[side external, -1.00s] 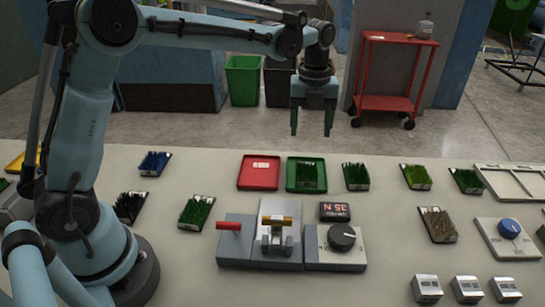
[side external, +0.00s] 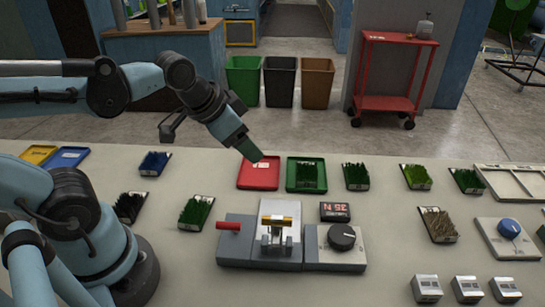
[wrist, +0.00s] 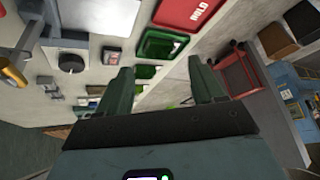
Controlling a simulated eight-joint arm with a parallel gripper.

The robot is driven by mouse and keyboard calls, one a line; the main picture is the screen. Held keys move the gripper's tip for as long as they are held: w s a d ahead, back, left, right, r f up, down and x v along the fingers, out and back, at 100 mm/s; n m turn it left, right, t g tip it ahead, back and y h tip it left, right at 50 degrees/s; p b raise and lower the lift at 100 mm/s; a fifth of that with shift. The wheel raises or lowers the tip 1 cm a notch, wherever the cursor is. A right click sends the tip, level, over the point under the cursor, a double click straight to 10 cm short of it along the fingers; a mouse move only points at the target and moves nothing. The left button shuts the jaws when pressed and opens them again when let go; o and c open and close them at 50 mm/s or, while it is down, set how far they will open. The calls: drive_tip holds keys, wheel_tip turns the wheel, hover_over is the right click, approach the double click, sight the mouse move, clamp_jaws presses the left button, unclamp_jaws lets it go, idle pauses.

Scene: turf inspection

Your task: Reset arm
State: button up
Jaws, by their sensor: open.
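My gripper (side external: 249,152) is tilted down to the right in the side external view, and its tips appear just above or behind the back left corner of the red tray (side external: 258,173). In the wrist view my gripper (wrist: 163,88) has its two fingers spread apart with nothing held between them. The red tray (wrist: 188,14) there carries the word HOLD. The green tray (side external: 306,188) beside it holds a dark green turf sample (side external: 306,176). I cannot tell the exact height of the fingertips above the table.
A fixture with a red-handled lever (side external: 229,226), a clamp (side external: 277,237) and a black knob (side external: 342,237) stands at the front middle. Several turf samples lie around the table. Green (side external: 244,81), black (side external: 279,82) and brown (side external: 317,83) bins and a red cart (side external: 388,102) stand behind.

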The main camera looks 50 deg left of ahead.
drive_tip(key=shift+s+f+n+t, duration=0.3)
drive_tip(key=shift+s+f+n, duration=0.3)
drive_tip(key=shift+n, duration=0.6)
idle(0.5)
